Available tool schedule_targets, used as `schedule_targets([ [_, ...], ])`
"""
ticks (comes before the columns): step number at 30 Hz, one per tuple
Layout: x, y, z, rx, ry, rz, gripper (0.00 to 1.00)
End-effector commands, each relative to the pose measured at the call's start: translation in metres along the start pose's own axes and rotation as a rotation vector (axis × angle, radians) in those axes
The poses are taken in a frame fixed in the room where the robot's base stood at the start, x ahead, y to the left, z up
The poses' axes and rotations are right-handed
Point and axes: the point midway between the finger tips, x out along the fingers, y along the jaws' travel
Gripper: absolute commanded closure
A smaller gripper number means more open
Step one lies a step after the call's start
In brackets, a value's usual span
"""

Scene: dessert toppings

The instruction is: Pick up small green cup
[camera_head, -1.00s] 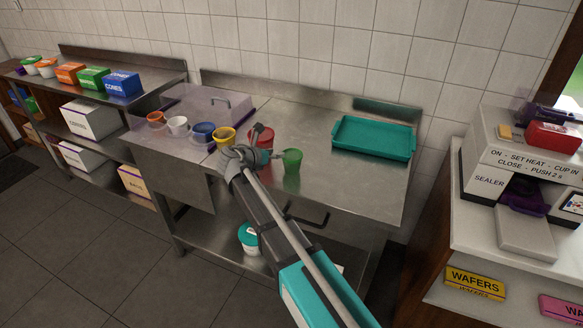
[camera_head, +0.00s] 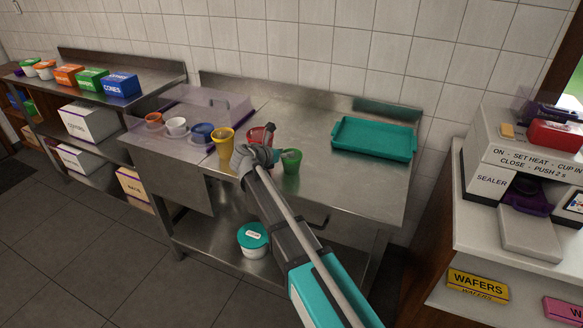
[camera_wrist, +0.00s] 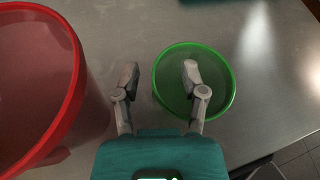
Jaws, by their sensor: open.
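The small green cup (camera_head: 291,161) stands upright on the steel counter, right of my gripper in the head view. In the wrist view the green cup (camera_wrist: 222,95) shows its open rim and looks empty. My gripper (camera_wrist: 160,78) is open, with its fingers spread and nothing between them. Its right finger overlaps the cup's rim in the picture, and its left finger lies over bare counter between the green cup and a red cup (camera_wrist: 35,80). Whether a finger is inside or above the green cup, I cannot tell. In the head view my gripper (camera_head: 262,140) partly hides the red cup.
A yellow cup (camera_head: 223,142) stands left of my gripper, with blue (camera_head: 201,132), white (camera_head: 176,126) and orange cups farther left. A teal tray (camera_head: 374,138) lies at the back right. The counter in front of the tray is clear.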

Motion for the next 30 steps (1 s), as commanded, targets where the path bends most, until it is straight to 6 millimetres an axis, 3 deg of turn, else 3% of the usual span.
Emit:
schedule_targets([
  [18,0.0032,0.0003,0.0001,-0.001,0.0,0.001,0.45],
  [20,0.0032,0.0003,0.0001,-0.001,0.0,0.001,0.52],
  [27,0.0029,0.0006,0.0,-0.001,0.0,0.001,0.97],
  [30,0.0028,0.0007,0.0,-0.001,0.0,0.001,1.0],
])
